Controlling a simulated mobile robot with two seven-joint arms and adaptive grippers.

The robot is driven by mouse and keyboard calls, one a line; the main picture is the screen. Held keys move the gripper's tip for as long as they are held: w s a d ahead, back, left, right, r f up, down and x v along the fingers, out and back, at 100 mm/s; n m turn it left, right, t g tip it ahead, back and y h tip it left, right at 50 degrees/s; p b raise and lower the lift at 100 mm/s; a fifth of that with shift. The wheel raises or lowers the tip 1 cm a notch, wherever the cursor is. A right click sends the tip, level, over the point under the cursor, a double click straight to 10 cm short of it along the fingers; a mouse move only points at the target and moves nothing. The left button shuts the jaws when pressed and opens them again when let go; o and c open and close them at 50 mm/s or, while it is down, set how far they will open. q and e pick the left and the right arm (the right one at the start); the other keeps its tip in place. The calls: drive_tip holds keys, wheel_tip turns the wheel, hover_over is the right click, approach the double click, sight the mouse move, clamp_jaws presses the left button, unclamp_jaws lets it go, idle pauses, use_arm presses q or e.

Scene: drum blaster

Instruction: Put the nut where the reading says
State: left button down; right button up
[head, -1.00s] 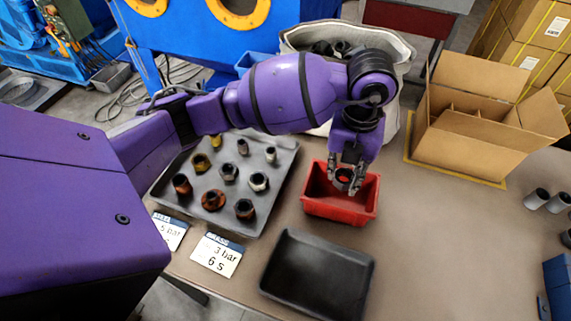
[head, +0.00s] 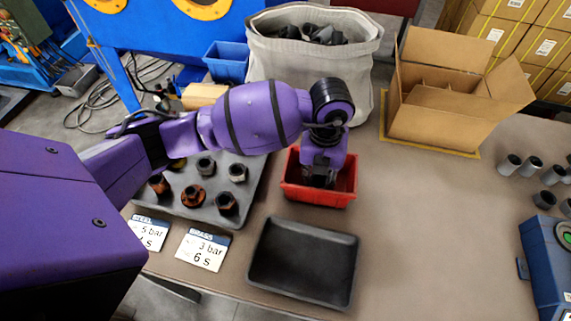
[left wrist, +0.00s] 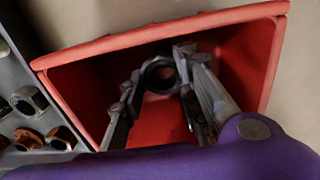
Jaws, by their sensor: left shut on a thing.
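My left gripper (head: 320,180) reaches down into the red bin (head: 345,198), its fingertips hidden in the head view. In the left wrist view its fingers are shut on a dark ring-like nut (left wrist: 149,74), held inside the red bin (left wrist: 75,75). I cannot tell whether the nut touches the bin floor. A grey tray (head: 180,208) left of the bin holds several nuts and fittings, some rusty. An empty black tray (head: 305,262) lies in front of the bin. A card (head: 203,250) reads "3 bar 6 s"; another card (head: 149,233) shows "5 bar", partly unreadable. My right gripper is out of view.
A whitish sack (head: 300,75) of dark parts stands behind the bin. An open cardboard box (head: 440,115) with dividers is at the back right. Several grey cylinders (head: 510,165) and a blue device (head: 548,260) are at the right. The table's middle right is clear.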

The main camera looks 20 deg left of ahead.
use_arm(q)
drive_tip(key=shift+w+f, duration=0.1)
drive_tip(key=c, duration=1.3)
unclamp_jaws()
wheel_tip(320, 180, up, 13)
drive_tip(key=shift+p, duration=0.4)
drive_tip(key=shift+f, duration=0.2)
